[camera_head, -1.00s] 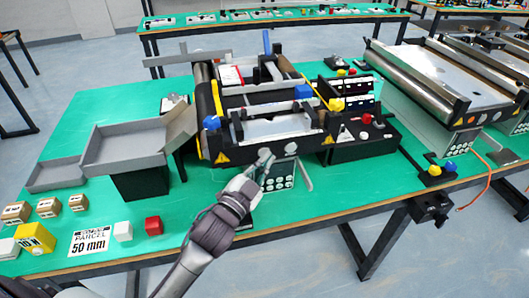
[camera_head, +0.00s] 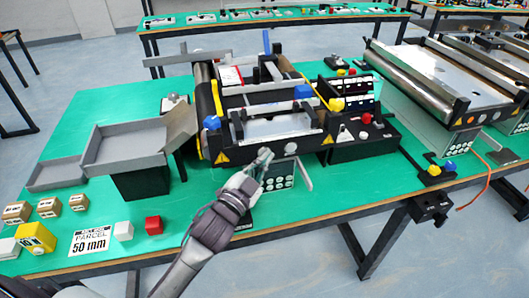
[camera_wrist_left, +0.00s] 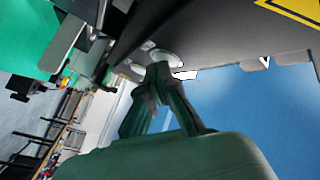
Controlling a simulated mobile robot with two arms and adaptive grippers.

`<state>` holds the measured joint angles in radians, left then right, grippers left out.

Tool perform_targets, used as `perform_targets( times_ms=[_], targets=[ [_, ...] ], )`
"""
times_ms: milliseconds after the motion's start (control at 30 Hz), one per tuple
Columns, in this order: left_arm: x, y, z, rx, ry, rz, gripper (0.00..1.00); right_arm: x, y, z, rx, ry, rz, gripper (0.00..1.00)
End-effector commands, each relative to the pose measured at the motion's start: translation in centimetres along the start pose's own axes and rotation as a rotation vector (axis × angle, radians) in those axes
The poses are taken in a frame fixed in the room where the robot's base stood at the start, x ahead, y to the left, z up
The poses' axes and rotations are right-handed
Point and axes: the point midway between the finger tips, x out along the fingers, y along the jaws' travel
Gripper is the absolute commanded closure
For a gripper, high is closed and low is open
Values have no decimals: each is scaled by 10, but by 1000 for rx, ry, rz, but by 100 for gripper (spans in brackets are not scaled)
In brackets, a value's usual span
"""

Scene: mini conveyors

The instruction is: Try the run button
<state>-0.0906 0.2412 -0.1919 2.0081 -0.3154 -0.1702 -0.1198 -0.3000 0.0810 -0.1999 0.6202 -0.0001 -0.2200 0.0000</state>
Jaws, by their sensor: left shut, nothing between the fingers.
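The mini conveyor (camera_head: 310,140) stands on the green table with a dark front panel and yellow warning labels. A pale round button (camera_head: 290,148) shows on that panel. My left gripper (camera_head: 263,157) is shut and empty, its tips at the panel just left of this button. In the left wrist view, my shut fingertips (camera_wrist_left: 157,73) overlap the edge of a pale round button (camera_wrist_left: 163,56). A second pale round piece (camera_wrist_left: 131,69) is beside it. I cannot tell whether the tips touch a button, nor read any run label. My right gripper is out of view.
A black control box with a red button (camera_head: 366,118) stands to the right. Grey trays (camera_head: 125,143) are at left, with small boxes and a red cube (camera_head: 154,225) in front. The green front strip is partly clear.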

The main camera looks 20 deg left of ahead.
Motion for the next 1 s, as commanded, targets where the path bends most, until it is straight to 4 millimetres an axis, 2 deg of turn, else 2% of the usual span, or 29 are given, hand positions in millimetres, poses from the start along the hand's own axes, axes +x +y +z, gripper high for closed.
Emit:
perform_targets(
  times_ms=[333, 667, 1000],
  targets=[
    [-11, 8, -7, -1, -2, 0, 100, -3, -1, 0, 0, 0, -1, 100],
    [-12, 9, -8, 0, -1, 0, 100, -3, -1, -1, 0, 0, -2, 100],
    [-33, 25, -23, -3, -1, 1, 100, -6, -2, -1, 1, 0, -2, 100]
  ],
)
